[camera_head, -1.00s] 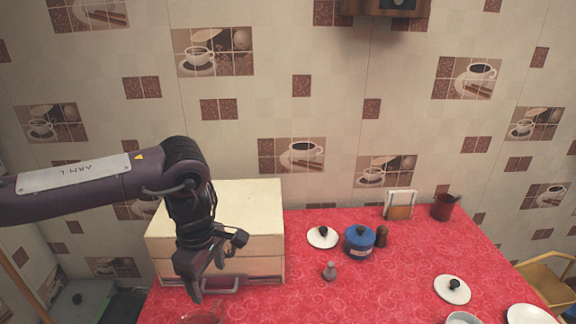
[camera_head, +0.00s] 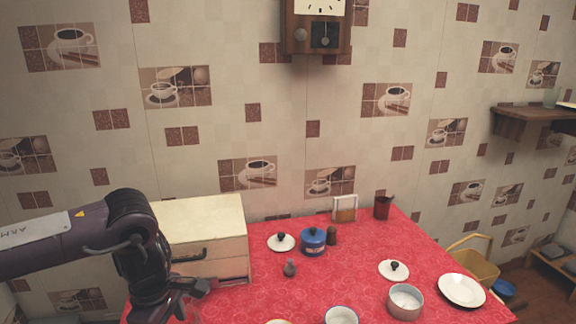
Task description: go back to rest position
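My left arm comes in from the left. Its gripper (camera_head: 182,300) is low in the picture, in front of the cream drawer box (camera_head: 204,215), partly cut off by the bottom edge. I see nothing clearly held, and I cannot tell whether the fingers are open or shut. My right gripper is not in view.
On the red cloth (camera_head: 330,272) stand a blue pot (camera_head: 312,243), a brown shaker (camera_head: 332,236), a grey shaker (camera_head: 290,268), white lids (camera_head: 393,271), a metal pot (camera_head: 405,302) and a white plate (camera_head: 461,291). A red mug (camera_head: 383,207) stands at the back.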

